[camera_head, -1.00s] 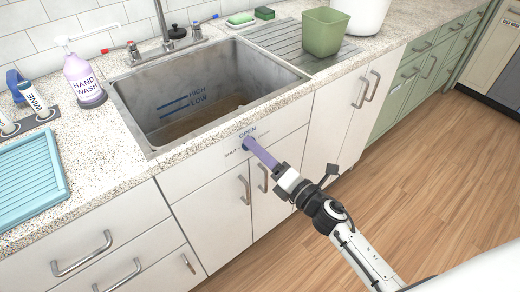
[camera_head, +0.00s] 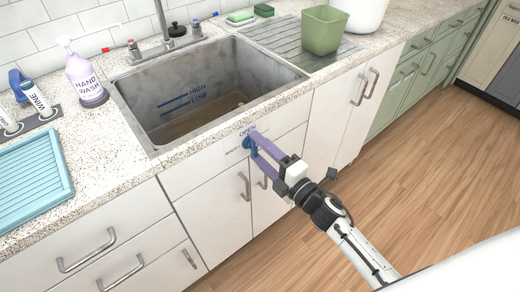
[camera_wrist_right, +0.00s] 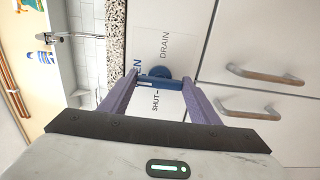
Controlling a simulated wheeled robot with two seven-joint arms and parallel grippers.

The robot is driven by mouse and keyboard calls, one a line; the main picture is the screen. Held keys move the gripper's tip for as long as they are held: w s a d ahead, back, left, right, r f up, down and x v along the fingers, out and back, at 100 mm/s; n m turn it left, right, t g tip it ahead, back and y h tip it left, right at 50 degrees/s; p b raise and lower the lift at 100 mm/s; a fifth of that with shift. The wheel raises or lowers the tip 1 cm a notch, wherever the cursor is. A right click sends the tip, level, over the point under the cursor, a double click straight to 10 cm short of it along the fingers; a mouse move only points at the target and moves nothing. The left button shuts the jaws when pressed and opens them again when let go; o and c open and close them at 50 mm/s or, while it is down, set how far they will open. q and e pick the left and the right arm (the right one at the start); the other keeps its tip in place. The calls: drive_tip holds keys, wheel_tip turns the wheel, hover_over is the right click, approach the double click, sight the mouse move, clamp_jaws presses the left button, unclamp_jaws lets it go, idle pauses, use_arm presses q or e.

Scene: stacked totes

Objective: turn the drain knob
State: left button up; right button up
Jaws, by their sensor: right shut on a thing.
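The blue drain knob (camera_head: 247,143) is on the white cabinet front below the sink (camera_head: 165,144). "OPEN" is printed above it and "SHUT" to its left. My right gripper (camera_head: 252,145) reaches it from the lower right, with its two purple fingers shut on the knob. In the right wrist view the knob's blue bar (camera_wrist_right: 160,83) spans the gap between the fingertips (camera_wrist_right: 160,86), with its round base behind. The word "DRAIN" (camera_wrist_right: 165,47) shows beside it there. The fingers hide part of the knob in the head view. My left gripper is not in view.
A green container (camera_head: 325,30) stands on the ribbed drainboard right of the sink. A hand wash bottle (camera_head: 87,80) and a blue rack (camera_head: 35,185) are on the counter at left. Metal drawer and door handles (camera_head: 245,187) stick out near my right gripper.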

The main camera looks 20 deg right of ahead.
drive_tip(key=o, duration=1)
drive_tip(key=shift+o, duration=0.2)
drive_tip(key=shift+s, duration=0.1)
drive_tip(key=v, duration=1)
drive_tip(key=shift+b, duration=0.4)
drive_tip(key=shift+s, duration=0.1)
